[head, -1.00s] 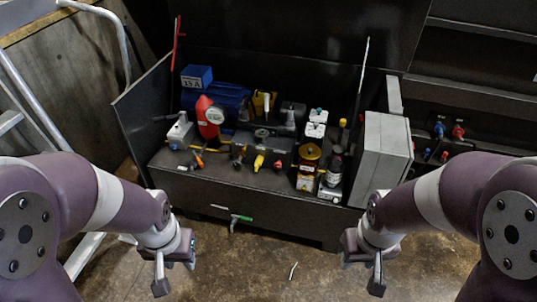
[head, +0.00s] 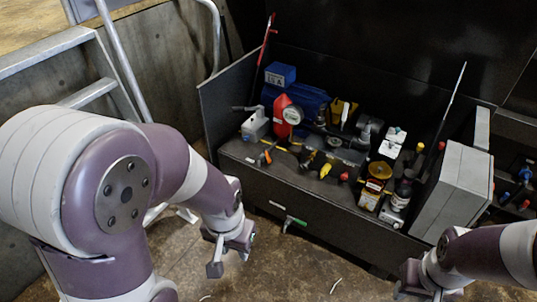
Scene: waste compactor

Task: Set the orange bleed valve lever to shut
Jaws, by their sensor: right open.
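A small lever with an orange handle (head: 267,156) is at the left front of the open dark compactor housing (head: 320,210), among pipes and fittings. It is small in the head view, and I cannot tell its exact setting. My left gripper (head: 229,262) is open and empty, in front of and below the housing's left front corner, apart from the lever. My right gripper (head: 418,290) is partly cut off at the bottom edge, open, in front of the housing's right side. No wrist view is given.
A red gauge body (head: 288,115), blue motor (head: 310,100), yellow-handled fitting (head: 325,171) and amber jar (head: 379,171) crowd the housing. A green-handled valve (head: 297,221) sticks out of the front. A grey box (head: 462,185) is at right, a ladder (head: 75,90) at left.

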